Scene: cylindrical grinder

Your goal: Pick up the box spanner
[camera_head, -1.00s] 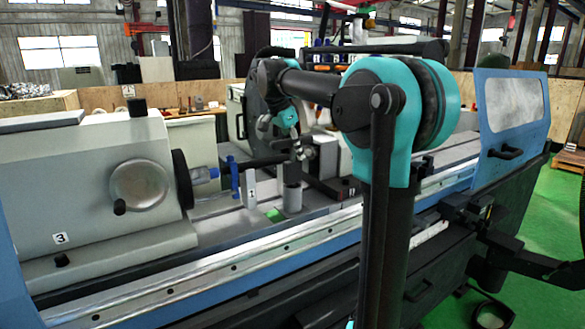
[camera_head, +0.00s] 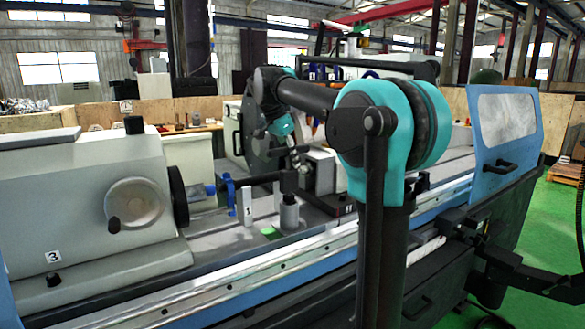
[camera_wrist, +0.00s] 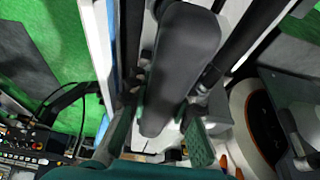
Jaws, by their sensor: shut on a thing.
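My gripper (camera_head: 299,160) is over the machine bed, above and slightly right of an upright grey cylinder (camera_head: 289,213). In the wrist view, my gripper (camera_wrist: 168,125) has its green-padded fingers on both sides of a long dark grey, round-ended piece, which I take to be the box spanner (camera_wrist: 178,60). My gripper is shut on it.
A white plate marked 1 (camera_head: 248,208) and a blue part (camera_head: 229,192) stand left of the cylinder. The grinding wheel housing (camera_head: 262,135) is behind. The headstock (camera_head: 85,195) with a handwheel is at left, and a blue guard door (camera_head: 505,125) at right.

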